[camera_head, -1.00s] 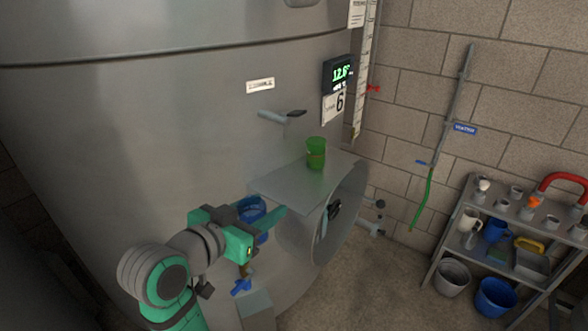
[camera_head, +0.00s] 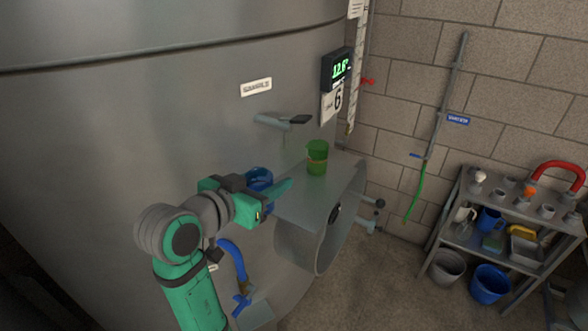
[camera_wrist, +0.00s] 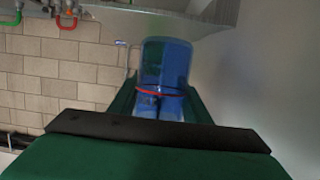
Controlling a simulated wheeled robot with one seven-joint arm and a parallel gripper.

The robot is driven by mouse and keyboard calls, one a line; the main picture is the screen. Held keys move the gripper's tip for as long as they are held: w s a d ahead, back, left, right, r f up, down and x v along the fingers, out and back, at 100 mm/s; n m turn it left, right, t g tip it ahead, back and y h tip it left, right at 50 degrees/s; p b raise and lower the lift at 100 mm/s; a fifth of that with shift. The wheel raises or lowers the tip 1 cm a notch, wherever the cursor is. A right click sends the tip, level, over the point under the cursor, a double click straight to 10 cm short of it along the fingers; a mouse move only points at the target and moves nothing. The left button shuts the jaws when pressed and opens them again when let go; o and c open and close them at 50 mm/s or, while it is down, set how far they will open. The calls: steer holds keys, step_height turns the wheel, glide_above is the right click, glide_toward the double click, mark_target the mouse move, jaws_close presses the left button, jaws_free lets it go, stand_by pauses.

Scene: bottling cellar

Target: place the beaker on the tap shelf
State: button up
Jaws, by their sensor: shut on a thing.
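A blue see-through beaker (camera_wrist: 165,75) with a red band is between the fingers of my gripper (camera_wrist: 160,104) in the wrist view. In the head view, my gripper (camera_head: 268,196) is shut on the blue beaker (camera_head: 258,178), which is partly hidden behind the jaws. The gripper is at the left edge of the metal tap shelf (camera_head: 302,202), about level with its top in the picture; the exact height gap is unclear. A green beaker (camera_head: 317,152) with a band stands upright on the shelf, below and right of the tap (camera_head: 282,121).
The large steel tank (camera_head: 130,120) rises close behind my arm. A display (camera_head: 338,69) and a number 6 sign (camera_head: 332,103) hang right of the tap. A blue hose (camera_head: 238,262) is below the gripper. A cluttered rack (camera_head: 455,205) stands at the right.

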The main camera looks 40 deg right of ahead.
steer(key=w+d, duration=0.1)
steer(key=d, duration=0.2)
steer(key=w+d, duration=0.1)
steer(key=d, duration=0.2)
steer(key=w+d, duration=0.2)
steer(key=d, duration=0.1)
steer(key=shift+d, duration=0.4)
step_height(320, 180, down, 3)
steer(key=shift+w+f, duration=0.1)
steer(key=shift+f, duration=0.15)
steer(key=o, duration=0.7)
steer(key=shift+f, duration=0.15)
steer(key=shift+o, duration=0.3)
steer(key=shift+a, duration=0.1)
steer(key=shift+a+r, duration=0.1)
steer(key=shift+r, duration=0.1)
steer(key=v, duration=1.1)
steer(key=shift+s+a+r, duration=0.15)
steer(key=shift+s+a, duration=0.05)
steer(key=shift+s, duration=0.15)
